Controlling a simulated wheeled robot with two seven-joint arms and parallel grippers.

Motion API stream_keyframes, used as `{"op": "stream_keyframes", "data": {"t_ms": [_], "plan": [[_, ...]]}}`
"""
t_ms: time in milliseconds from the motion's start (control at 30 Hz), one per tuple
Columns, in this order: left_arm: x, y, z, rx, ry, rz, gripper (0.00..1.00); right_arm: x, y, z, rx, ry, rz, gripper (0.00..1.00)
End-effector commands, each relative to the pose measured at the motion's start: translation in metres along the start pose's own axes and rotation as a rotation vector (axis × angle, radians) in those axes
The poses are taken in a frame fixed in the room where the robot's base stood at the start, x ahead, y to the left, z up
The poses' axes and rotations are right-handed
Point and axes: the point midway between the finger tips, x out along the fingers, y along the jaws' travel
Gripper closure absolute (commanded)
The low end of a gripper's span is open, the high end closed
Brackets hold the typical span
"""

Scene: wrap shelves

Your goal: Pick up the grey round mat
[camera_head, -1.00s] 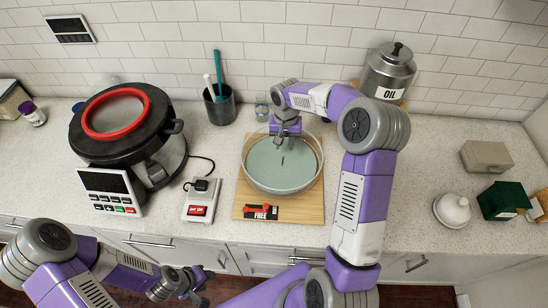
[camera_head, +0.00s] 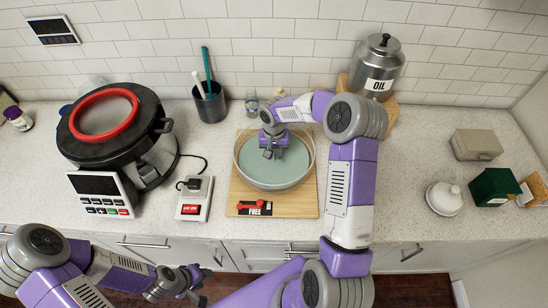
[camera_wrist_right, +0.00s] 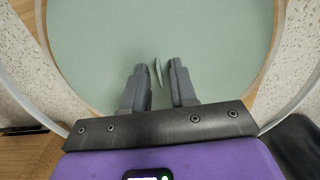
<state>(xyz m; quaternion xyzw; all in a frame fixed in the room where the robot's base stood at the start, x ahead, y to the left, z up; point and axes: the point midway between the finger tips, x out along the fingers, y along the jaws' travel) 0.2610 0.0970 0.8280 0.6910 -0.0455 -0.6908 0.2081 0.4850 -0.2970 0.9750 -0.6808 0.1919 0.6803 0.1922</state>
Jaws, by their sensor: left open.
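The grey-green round mat (camera_head: 285,172) lies flat inside a clear round dish (camera_head: 314,150) on a wooden board. It also fills the upper part of the right wrist view (camera_wrist_right: 210,35), with the clear rim curving around it. A small thin upright tab (camera_wrist_right: 158,72) stands near the mat's middle. My right gripper (camera_head: 273,153) points down over the mat. In the right wrist view its fingers (camera_wrist_right: 160,75) are apart, one on each side of the tab, with gaps showing. My left gripper (camera_head: 198,284) is open and empty, low in front of the counter.
The wooden board (camera_head: 300,206) carries a red-and-black label at its front. A cooker (camera_head: 140,150) and a switch box (camera_head: 195,198) stand left, a cup (camera_head: 210,104) behind. An oil canister (camera_head: 376,68) stands back right. The counter right of my right arm has free room.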

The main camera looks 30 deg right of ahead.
Motion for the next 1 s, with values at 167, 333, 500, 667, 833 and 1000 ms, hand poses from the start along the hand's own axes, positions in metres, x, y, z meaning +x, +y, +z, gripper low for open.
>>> {"op": "stream_keyframes", "data": {"t_ms": [167,333,500,667,833,1000], "plan": [[0.0,0.0,0.0,0.0,0.0,0.0,0.57,0.0,0.0,0.0,0.0,0.0,0.0,1.0],[0.0,0.0,0.0,0.0,0.0,0.0,0.57,0.0,0.0,0.0,0.0,0.0,0.0,1.0],[0.0,0.0,0.0,0.0,0.0,0.0,0.57,-0.001,0.0,0.0,0.0,0.0,0.0,1.0],[0.0,0.0,0.0,0.0,0.0,0.0,0.57,-0.009,0.0,-0.001,0.0,0.003,0.0,1.0],[0.0,0.0,0.0,0.0,0.0,0.0,0.57,-0.041,0.0,-0.002,0.001,0.007,0.0,1.0],[-0.001,0.0,0.0,0.0,0.0,0.0,0.57,-0.075,-0.001,-0.001,0.0,0.005,-0.001,1.0]]}}
